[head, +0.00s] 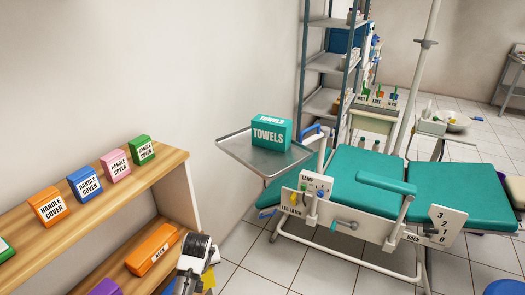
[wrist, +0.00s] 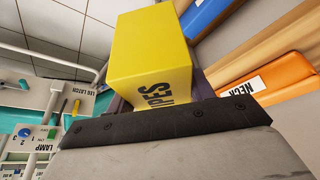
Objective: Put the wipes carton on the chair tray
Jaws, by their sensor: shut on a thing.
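The wipes carton (wrist: 150,55) is a yellow box with black letters ending "IPES", close up in the wrist view. My gripper (wrist: 165,115) is shut on it; a dark finger bar crosses in front of its lower part. In the head view a small yellow part of the carton (head: 209,277) shows beside my wrist at the bottom; the rest is hidden. The chair tray (head: 236,148) is a grey metal tray left of the teal chair. A teal towels carton (head: 270,133) stands on its right part. My gripper is in front of the tray and apart from it.
A wooden shelf unit (head: 175,165) at left carries several handle cover boxes on top. An orange neck box (head: 153,250) lies on its lower shelf, close to my gripper. The dental chair (head: 345,180) stands right of the tray. The tray's left part is bare.

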